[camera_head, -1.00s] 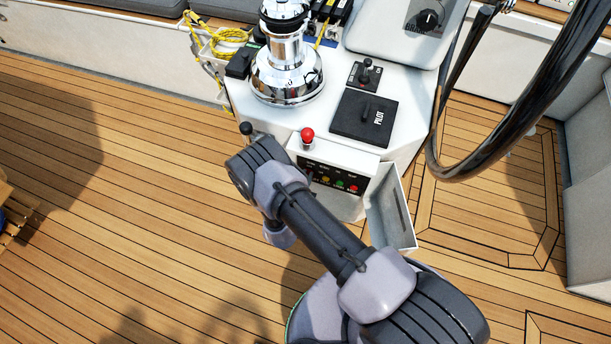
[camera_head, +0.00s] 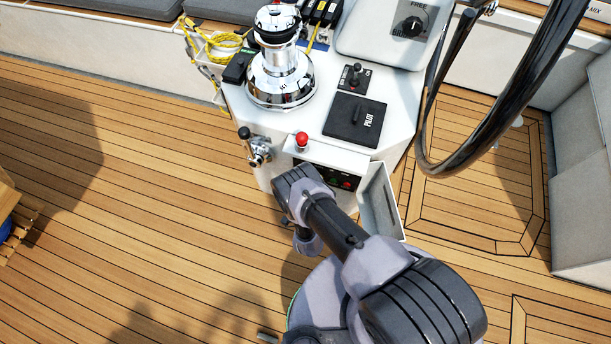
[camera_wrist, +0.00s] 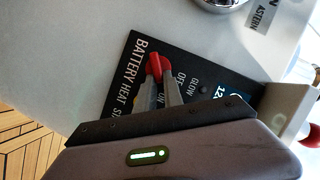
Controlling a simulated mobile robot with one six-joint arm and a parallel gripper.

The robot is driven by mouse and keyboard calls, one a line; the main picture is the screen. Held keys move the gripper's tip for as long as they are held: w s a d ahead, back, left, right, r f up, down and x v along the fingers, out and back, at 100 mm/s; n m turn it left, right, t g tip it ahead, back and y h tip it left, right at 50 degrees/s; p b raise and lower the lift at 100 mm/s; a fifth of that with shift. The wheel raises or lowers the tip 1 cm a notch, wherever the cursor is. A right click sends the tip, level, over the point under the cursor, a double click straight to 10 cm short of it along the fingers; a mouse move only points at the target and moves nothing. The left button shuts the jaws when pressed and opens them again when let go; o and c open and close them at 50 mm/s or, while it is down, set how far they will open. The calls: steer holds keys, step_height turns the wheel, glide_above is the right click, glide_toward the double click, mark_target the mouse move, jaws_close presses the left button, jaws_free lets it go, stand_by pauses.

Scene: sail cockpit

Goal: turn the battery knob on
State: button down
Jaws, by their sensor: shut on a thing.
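The black switch panel (camera_wrist: 135,75) fills the middle of the wrist view, with the words BATTERY, HEAT, OFF, ON and GLOW on it. The battery knob (camera_wrist: 153,63) is red and sits beside the BATTERY lettering. My gripper (camera_wrist: 160,80) is shut on this knob, with its grey fingers reaching onto the panel. The fingers hide part of the knob, so I cannot tell its exact angle. In the head view the panel (camera_head: 346,183) shows only partly, and my arm covers its left part, the knob and the fingers.
An open white cover (camera_head: 381,202) stands to the panel's right. A red-topped lever (camera_head: 302,140) rises just above the panel. A chrome lever (camera_head: 258,151) sticks out to the left. The black steering wheel rim (camera_head: 500,130) curves at the right.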

steer(key=shift+d+f+m+t+y+b, duration=0.1)
steer(key=shift+f+m+t+y+b, duration=0.25)
steer(key=shift+m+b, duration=0.65)
steer(key=shift+d+f+m+t+y+b, duration=0.1)
steer(key=shift+f+m+t+b, duration=0.1)
steer(key=shift+m+t+b, duration=0.55)
steer(key=shift+f+m+t+y+b, duration=0.15)
steer(key=shift+f+m+t+b, duration=0.1)
steer(key=shift+m+b, duration=0.95)
steer(key=c, duration=1.5)
jaws_free()
steer(key=shift+o, duration=0.2)
